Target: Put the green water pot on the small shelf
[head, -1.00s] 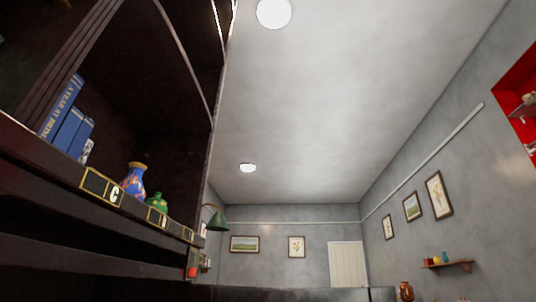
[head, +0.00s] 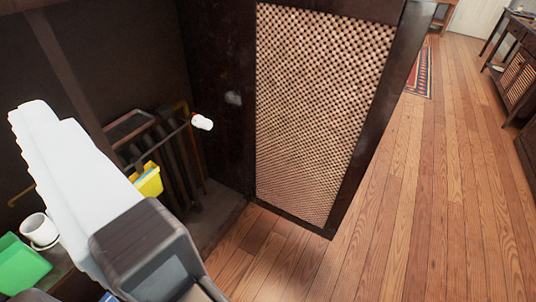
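No green water pot and no small shelf show in the head view now. A green angular object (head: 20,266) at the lower left edge is partly cut off, and it does not look like a pot. My gripper's fingertips do not show. A white and dark grey part of my own body crosses the lower left and hides part of what lies behind it.
A dark cabinet with a woven lattice door (head: 318,110) stands in the middle. Left of it is a dark recess with a yellow container (head: 148,181) and a white cup (head: 39,229). Wooden floor (head: 425,190) is clear at right; a patterned rug (head: 420,75) lies beyond.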

